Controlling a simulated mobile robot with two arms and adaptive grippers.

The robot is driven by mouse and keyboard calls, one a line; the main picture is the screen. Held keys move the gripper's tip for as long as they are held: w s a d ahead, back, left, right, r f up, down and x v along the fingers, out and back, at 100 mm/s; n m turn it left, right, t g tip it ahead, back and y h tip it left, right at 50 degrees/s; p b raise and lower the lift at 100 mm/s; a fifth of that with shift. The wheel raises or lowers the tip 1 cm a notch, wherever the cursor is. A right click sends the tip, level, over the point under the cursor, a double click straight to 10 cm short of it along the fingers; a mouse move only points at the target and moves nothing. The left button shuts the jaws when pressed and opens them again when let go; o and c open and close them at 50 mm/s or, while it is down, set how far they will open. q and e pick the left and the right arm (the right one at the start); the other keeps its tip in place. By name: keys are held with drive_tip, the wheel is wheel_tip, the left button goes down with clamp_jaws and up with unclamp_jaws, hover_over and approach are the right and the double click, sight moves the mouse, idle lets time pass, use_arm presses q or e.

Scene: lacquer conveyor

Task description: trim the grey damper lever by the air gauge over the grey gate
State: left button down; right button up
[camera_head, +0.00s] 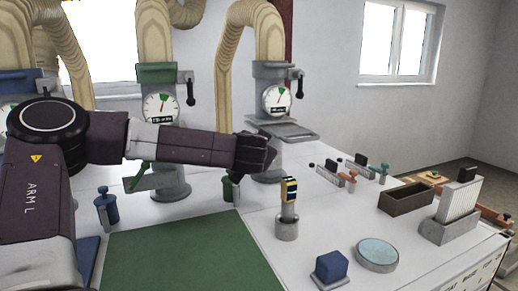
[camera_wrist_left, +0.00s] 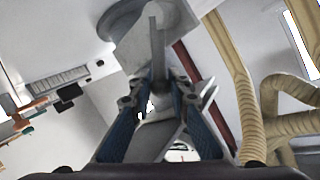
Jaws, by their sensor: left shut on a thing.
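The grey gate (camera_head: 270,72) is the grey post at the right of the pipe row. Its round white air gauge (camera_head: 277,98) has a green sector and a thin needle; the exact reading is too small to tell. My left gripper (camera_head: 262,150) is in front of this post, below the gauge, and hides the lever in the head view. In the left wrist view my left gripper (camera_wrist_left: 162,92) is shut on the grey damper lever (camera_wrist_left: 157,45), a flat bar running up between the blue-padded fingers. My right gripper is not in view.
A green gate (camera_head: 157,72) with its own gauge (camera_head: 160,107) and green lever (camera_head: 139,176) stands to the left. The green mat (camera_head: 180,255) is bare.

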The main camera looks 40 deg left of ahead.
use_arm(q)
drive_tip(key=shift+w+f, duration=0.1)
drive_tip(key=shift+f, duration=0.05)
idle(0.3)
drive_tip(key=c, duration=2)
unclamp_jaws()
drive_tip(key=v, duration=1.2)
drive_tip(key=shift+d, duration=0.1)
